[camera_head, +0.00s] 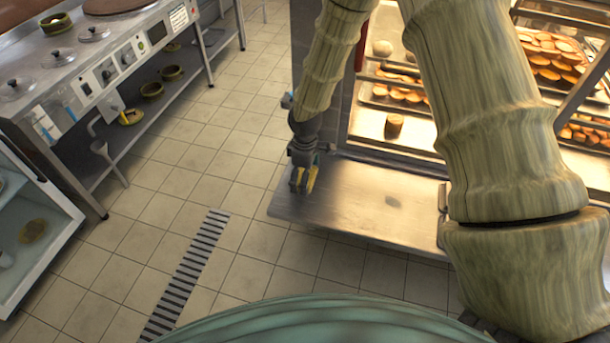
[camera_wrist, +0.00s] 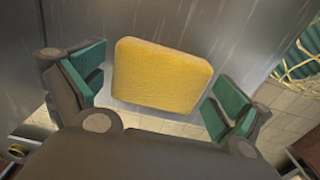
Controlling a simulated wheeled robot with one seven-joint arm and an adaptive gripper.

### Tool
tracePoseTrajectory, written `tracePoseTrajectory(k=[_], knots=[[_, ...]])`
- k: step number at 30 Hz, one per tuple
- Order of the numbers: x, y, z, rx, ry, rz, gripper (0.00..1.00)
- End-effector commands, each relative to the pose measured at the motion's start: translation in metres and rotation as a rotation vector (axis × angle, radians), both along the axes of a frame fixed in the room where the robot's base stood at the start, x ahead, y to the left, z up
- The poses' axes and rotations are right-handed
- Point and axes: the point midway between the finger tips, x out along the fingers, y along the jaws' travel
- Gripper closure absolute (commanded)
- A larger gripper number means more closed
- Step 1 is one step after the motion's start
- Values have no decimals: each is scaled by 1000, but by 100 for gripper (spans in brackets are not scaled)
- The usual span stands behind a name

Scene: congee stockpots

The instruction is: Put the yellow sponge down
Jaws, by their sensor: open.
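The yellow sponge (camera_wrist: 162,77) is a rounded block in the middle of the wrist view. It lies between the two green-padded fingers of my gripper (camera_wrist: 157,92), with a visible gap on each side. My gripper is open. In the head view my gripper (camera_head: 303,170) is at the left end of a flat metal shelf (camera_head: 345,205), and a bit of yellow shows at its fingers. Grey metal shows behind the sponge in the wrist view. Whether the sponge's underside rests on the metal is hard to tell.
A lit cabinet with trays of bread (camera_head: 555,65) stands behind the shelf at right. A steel counter (camera_head: 75,65) with lids and knobs is at left, with bowls (camera_head: 172,72) on its lower shelf. The tiled floor between is clear, with a drain grate (camera_head: 190,265).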

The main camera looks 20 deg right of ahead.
Motion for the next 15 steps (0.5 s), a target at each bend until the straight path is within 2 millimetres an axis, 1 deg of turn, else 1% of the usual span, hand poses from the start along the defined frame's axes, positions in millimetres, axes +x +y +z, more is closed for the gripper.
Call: tracePoseTrajectory(k=[5,15], knots=[[1,0,15,1,-2,-1,0],[1,0,70,1,-2,0,0]])
